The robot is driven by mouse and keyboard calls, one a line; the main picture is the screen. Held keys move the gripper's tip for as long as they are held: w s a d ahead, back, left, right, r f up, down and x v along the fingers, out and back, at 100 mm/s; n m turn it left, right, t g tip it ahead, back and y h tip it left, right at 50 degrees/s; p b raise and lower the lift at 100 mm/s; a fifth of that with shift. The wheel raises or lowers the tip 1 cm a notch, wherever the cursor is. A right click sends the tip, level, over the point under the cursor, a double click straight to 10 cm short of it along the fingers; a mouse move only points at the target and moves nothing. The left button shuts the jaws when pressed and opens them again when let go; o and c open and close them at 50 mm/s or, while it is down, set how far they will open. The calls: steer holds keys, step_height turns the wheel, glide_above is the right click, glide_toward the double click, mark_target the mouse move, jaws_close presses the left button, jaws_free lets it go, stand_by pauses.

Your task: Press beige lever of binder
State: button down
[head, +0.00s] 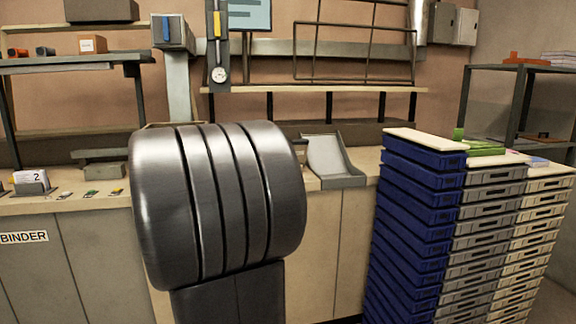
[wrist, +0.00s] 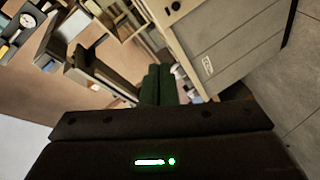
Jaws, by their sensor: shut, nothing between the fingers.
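In the wrist view, my gripper (wrist: 159,70) shows as two dark green fingers side by side with no gap, shut and empty. In the head view, the large dark ribbed part of my own arm fills the middle and hides my gripper and part of the counter. A white label reading BINDER (head: 22,237) is on the grey cabinet front at the left. I cannot pick out the binder's beige lever in either view. A label, too blurred to read, shows on a cabinet front (wrist: 208,65) in the tilted wrist view.
A grey open scoop-shaped tray (head: 335,160) stands right of my arm. Tall stacks of blue trays (head: 415,220) and grey trays (head: 485,240) block the right.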

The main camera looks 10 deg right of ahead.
steer(key=a+r+n+y+b, duration=0.2)
steer(key=a+n+y+b, duration=0.3)
steer(key=a+n+y, duration=0.5)
steer(key=a, duration=0.3)
steer(key=shift+s+a+r+t, duration=0.3)
steer(key=shift+s+r+t, duration=0.05)
steer(key=shift+s+t, duration=0.05)
